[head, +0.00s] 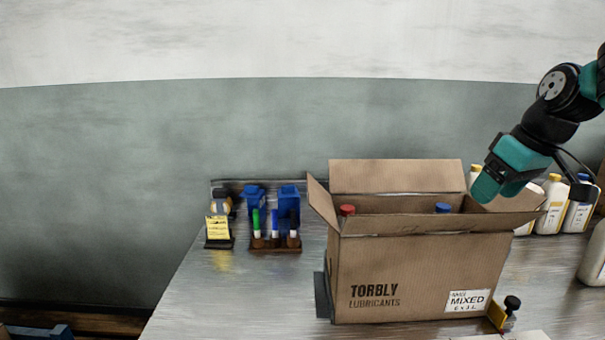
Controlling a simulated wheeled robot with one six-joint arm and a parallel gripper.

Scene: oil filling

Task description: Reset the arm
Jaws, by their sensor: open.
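My arm comes in from the upper right, with black and teal links. My gripper (487,188) points down to the left, its end over the right side of an open cardboard box (415,275). It is open, and I see nothing held in it. The box stands on the metal table, its flaps spread, printed TORBLY LUBRICANTS. Inside it a red cap (347,210) and a blue cap (443,208) show; the bottles below them are hidden by the front wall. I cannot tell how far the gripper end is from the flaps.
Several white bottles (553,205) stand behind and right of the box. A rack with markers (275,240) and a yellow note stand (219,232) are at the table's back left. The table's front left (230,300) is clear.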

